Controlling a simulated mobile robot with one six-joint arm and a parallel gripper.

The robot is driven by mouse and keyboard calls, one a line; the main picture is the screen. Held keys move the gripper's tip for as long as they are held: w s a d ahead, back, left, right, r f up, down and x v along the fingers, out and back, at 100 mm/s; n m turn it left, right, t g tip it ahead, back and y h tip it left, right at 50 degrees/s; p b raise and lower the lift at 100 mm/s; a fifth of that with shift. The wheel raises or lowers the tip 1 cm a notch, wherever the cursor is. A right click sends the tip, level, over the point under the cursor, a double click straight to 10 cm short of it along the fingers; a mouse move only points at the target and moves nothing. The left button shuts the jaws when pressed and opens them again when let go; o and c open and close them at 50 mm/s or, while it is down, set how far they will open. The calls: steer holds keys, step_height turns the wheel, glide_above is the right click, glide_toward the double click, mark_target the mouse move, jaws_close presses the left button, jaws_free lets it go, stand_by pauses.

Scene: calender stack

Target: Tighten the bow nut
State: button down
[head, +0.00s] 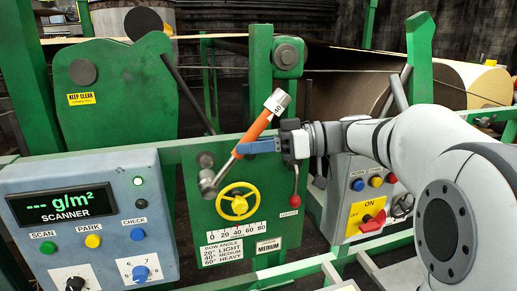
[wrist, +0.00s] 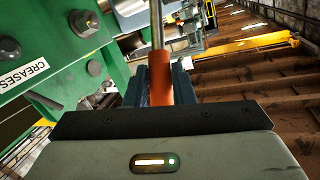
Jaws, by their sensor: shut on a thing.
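A torque wrench with an orange handle (head: 258,127) and a grey end cap marked 40 stands tilted in front of the green panel. Its steel shank runs down left to a grey head (head: 208,184) at the panel's left side. The head covers the spot where the bow nut would be, so I cannot tell how it is seated. My gripper (head: 262,146) comes from the right, its blue fingers shut on the handle. In the wrist view the orange handle (wrist: 161,82) stands between the blue fingers (wrist: 160,88).
A yellow handwheel (head: 239,202) sits just below and right of the wrench head, above a 0–80 scale. A red-knobbed lever (head: 294,200) is right of it. The scanner box (head: 88,215) is at left, a switch box (head: 365,190) at right.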

steer(key=a+r+h, duration=0.2)
steer(key=h, duration=0.1)
steer(key=shift+s+a+r+n+p, duration=0.3)
steer(key=shift+s+a+n+p, duration=0.05)
steer(key=shift+n+p, duration=0.05)
steer(key=shift+w+a+r+h+p, duration=0.1)
steer(key=shift+a+r+h+p, duration=0.1)
steer(key=shift+r+h+p, duration=0.1)
steer(key=shift+w+a+p, duration=0.1)
steer(key=shift+w+p, duration=0.25)
steer(key=shift+p, duration=0.2)
steer(key=w, duration=0.1)
steer(key=w+p, duration=0.2)
steer(key=shift+a+f, duration=0.25)
steer(key=shift+f, duration=0.05)
steer(key=c, duration=1.8)
jaws_free()
jaws_close()
